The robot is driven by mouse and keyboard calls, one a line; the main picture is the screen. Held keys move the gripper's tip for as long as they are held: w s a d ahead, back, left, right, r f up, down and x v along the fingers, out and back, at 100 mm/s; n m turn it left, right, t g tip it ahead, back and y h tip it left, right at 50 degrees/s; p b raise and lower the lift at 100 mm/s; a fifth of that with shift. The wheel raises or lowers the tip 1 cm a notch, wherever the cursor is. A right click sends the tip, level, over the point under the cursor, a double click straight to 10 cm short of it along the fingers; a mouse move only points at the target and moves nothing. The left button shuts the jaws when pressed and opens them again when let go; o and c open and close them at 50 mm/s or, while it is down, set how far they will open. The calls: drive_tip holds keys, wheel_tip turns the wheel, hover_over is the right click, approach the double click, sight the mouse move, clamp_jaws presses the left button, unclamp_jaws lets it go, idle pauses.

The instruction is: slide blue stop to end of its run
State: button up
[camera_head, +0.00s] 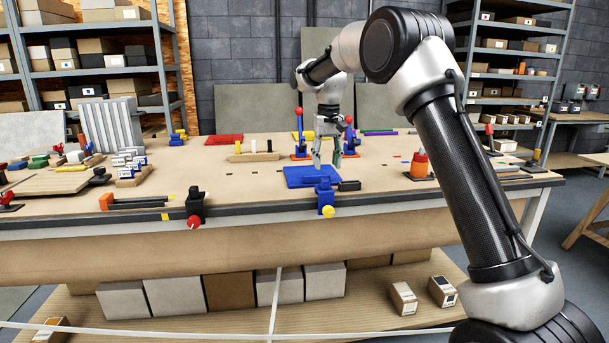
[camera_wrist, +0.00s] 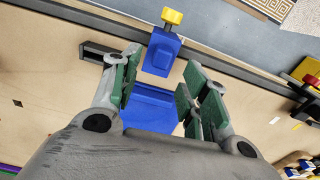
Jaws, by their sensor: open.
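The blue stop (camera_head: 325,193) with a yellow knob (camera_head: 328,212) sits on the dark rail along the table's front edge. In the wrist view the blue stop (camera_wrist: 161,53) is just beyond my fingertips, its yellow knob (camera_wrist: 172,16) pointing away. My gripper (camera_head: 328,161) is above a flat blue plate (camera_head: 300,177), behind the stop. In the wrist view my gripper (camera_wrist: 159,78) is open, with green-padded fingers either side of the plate and nothing held between them. I cannot tell its exact height.
A black stop with a red knob (camera_head: 195,205) is further left on the dark rail (camera_head: 260,206). A black block (camera_head: 349,186) lies right of the blue stop. Orange-based clamps (camera_head: 300,140) stand behind my gripper. A red-orange container (camera_head: 420,163) stands to the right.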

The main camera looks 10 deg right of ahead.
sight(325, 178)
drive_tip(key=shift+w+a+r, duration=0.3)
drive_tip(key=shift+w+r, duration=0.1)
drive_tip(key=shift+r, duration=0.15)
drive_tip(key=shift+m, duration=0.3)
drive_tip(key=f, duration=0.8)
drive_tip(key=shift+s+d, duration=0.1)
drive_tip(key=shift+s, duration=0.2)
clamp_jaws()
